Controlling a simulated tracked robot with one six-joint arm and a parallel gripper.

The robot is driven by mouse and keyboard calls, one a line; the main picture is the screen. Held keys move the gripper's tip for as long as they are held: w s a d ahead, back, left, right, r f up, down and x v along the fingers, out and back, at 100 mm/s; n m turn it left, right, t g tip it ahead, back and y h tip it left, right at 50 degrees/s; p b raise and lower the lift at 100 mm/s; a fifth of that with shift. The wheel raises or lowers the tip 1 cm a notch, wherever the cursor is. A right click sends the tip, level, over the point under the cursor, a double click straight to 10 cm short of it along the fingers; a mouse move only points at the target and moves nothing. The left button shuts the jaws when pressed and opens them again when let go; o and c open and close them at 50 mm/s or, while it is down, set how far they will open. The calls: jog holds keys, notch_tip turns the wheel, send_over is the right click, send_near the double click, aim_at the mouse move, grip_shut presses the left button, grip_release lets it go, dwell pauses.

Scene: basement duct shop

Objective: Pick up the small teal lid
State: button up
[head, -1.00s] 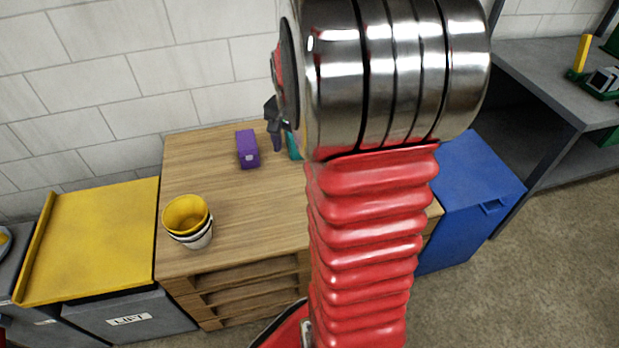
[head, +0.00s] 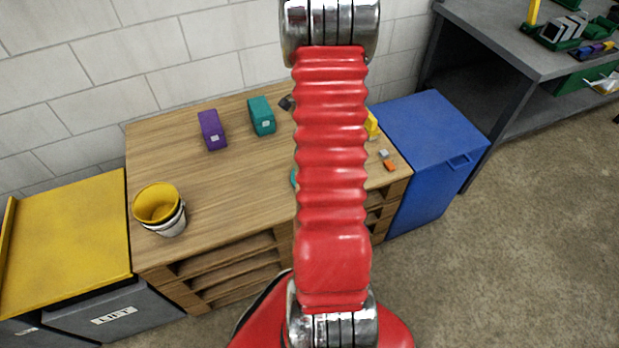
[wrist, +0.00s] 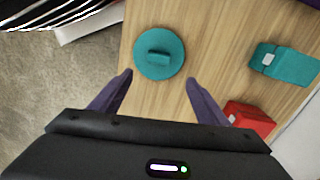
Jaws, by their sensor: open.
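The small teal lid (wrist: 158,67), a round disc with a raised bar handle, lies flat on the wooden bench top (wrist: 215,45) in the wrist view. My gripper (wrist: 158,79) is open, its two dark fingers apart on either side of the lid's near edge in the picture; nothing is between them. In the head view only a teal sliver (head: 294,178), which looks like the lid's edge, shows left of my red arm. The arm hides the rest of it and most of my gripper there.
A teal box (head: 262,116) and a purple box (head: 212,130) stand at the back of the bench. A red box (wrist: 250,117) is near my right finger. Stacked buckets (head: 160,207) stand at front left. A blue chest (head: 430,140) is on the right.

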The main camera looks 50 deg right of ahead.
jog(key=shift+f, duration=4.3)
jog(key=shift+a+f, duration=0.15)
jog(key=shift+f, duration=2.45)
jog(key=shift+c, duration=0.6)
jog(key=c, duration=1.3)
notch_tip(320, 180, up, 10)
jog(key=shift+a, duration=0.1)
